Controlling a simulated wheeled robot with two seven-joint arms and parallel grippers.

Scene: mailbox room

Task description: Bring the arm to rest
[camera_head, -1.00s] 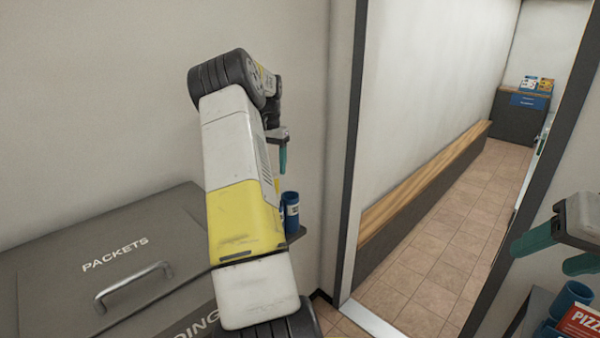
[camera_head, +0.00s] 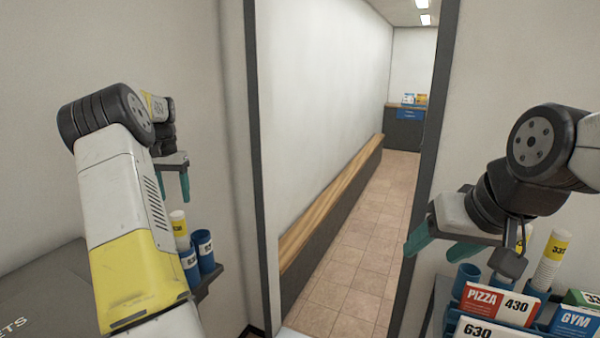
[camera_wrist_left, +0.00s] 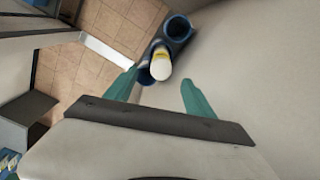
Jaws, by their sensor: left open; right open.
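My left gripper (camera_head: 174,186) hangs above a small rack at the left wall, with its teal fingers apart and nothing between them. Its fingers also show spread in the left wrist view (camera_wrist_left: 160,88). Below it, a white tube with a yellow label (camera_head: 180,229) stands in one of the blue cups (camera_head: 206,250). In the left wrist view the tube (camera_wrist_left: 161,62) lies beyond the fingertips, apart from them. My right gripper (camera_head: 435,250) is at the right, fingers apart, above a rack of cups and cards. Part of my left arm hides the rack's left side.
A doorway opens onto a tiled corridor (camera_head: 345,275) with a wooden-topped bench (camera_head: 330,205). A dark counter (camera_head: 404,132) stands at its far end. At the lower right are a PIZZA card (camera_head: 497,302), a GYM card (camera_head: 574,322) and a white tube (camera_head: 550,262). A grey PACKETS box is at the lower left.

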